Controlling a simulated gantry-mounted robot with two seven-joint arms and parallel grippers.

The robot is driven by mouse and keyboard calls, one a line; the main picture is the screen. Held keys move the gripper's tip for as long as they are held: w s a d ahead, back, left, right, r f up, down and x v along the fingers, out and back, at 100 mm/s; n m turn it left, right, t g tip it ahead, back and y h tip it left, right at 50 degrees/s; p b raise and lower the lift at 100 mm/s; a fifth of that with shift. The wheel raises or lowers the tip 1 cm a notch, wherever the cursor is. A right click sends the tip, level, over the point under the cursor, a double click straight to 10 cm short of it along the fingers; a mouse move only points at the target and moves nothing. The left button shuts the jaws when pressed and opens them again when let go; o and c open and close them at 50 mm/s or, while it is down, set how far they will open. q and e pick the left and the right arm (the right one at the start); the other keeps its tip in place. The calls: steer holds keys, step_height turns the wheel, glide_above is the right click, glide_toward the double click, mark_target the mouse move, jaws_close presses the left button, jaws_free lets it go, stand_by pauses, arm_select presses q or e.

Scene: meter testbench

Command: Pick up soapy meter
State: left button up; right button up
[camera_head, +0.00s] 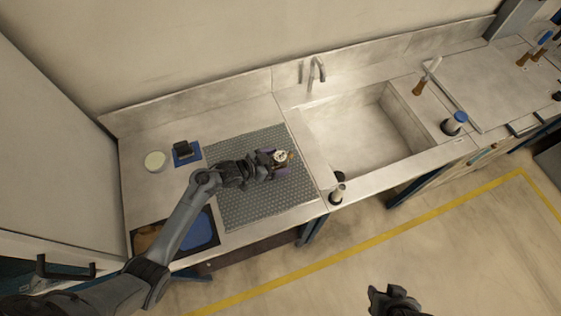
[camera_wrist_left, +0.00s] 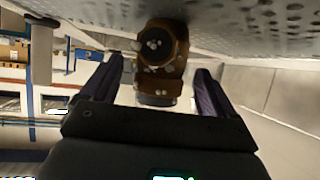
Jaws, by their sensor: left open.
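The soapy meter (camera_head: 281,156) sits on the grey perforated mat, near its right side. In the left wrist view the meter (camera_wrist_left: 163,60) is a brass-brown body with white foam specks and a dark lower end. My left gripper (camera_head: 275,160) is at the meter, partly covering it in the head view. In the left wrist view its two fingers (camera_wrist_left: 160,82) are apart, one on each side of the meter's near part, with visible gaps. My right gripper (camera_head: 395,301) is low at the bottom edge, away from the bench; its jaws are unclear.
The perforated mat (camera_head: 239,205) lies left of a sink (camera_head: 325,140) with a tap (camera_head: 317,72). A round pale dish (camera_head: 155,161) and a dark block on a blue pad (camera_head: 183,150) stand left. A small fitting (camera_head: 338,194) stands at the bench's front edge.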

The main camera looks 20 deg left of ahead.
arm_select(q)
steer(key=shift+x, duration=1)
steer(key=c, duration=1.3)
steer(key=shift+r, duration=0.1)
steer(key=shift+c, duration=0.6)
